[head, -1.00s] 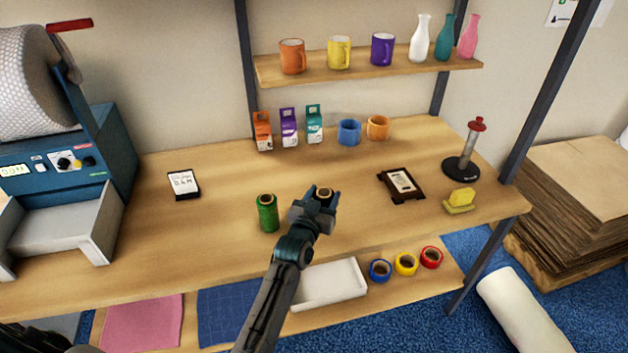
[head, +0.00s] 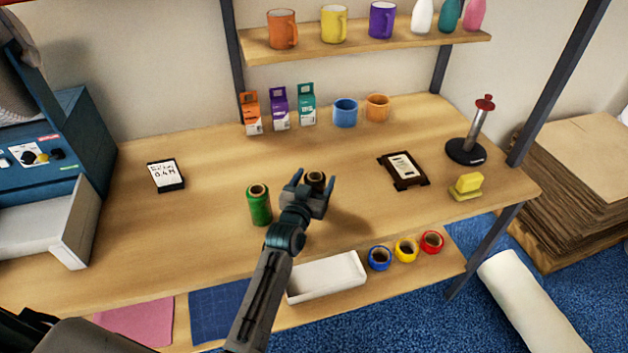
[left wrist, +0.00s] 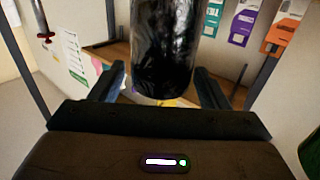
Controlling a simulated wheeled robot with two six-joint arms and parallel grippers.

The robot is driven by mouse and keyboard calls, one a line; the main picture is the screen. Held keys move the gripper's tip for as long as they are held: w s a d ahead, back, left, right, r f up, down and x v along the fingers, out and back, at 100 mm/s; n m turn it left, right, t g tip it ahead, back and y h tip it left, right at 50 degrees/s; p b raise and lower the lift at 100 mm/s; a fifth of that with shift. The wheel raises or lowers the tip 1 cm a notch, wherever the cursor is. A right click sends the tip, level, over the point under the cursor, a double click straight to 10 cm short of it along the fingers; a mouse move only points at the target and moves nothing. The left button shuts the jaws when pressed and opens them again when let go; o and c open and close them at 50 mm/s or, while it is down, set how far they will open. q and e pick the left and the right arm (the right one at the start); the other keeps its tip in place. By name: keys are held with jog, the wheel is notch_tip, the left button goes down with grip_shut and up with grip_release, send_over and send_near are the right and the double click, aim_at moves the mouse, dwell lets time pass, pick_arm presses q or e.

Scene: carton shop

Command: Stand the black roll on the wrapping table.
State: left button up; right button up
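The black roll (head: 316,177) is upright at the wrapping table (head: 220,165), right of the green roll (head: 259,206). Its top with the brown core shows; its lower part is hidden behind my left gripper. My left gripper (head: 314,178) is open, one finger on each side of the roll. In the left wrist view the black roll (left wrist: 165,50) hangs down from the top edge between the spread fingers, with a gap at the left finger. Its far end is cut off there, so its contact with the table is not visible. My right gripper is not in view.
The green roll is close to my left gripper. A dark framed card (head: 404,170), a yellow sponge (head: 468,184) and a red-topped holder (head: 467,150) are on the right. Small cartons (head: 280,108) and mugs (head: 346,113) line the back. The table's left middle is mostly clear.

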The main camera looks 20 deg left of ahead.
pick_arm(q)
jog(key=shift+s+r, duration=0.1)
jog(key=shift+r, duration=0.05)
jog(key=shift+s+f, duration=0.2)
jog(key=shift+s, duration=0.15)
jog(key=s+b, duration=0.2)
jog(key=s, duration=0.3)
jog(key=s+b, duration=0.1)
jog(key=s, duration=0.5)
jog(key=shift+s+a+r+b, duration=0.15)
jog(key=shift+b, duration=0.2)
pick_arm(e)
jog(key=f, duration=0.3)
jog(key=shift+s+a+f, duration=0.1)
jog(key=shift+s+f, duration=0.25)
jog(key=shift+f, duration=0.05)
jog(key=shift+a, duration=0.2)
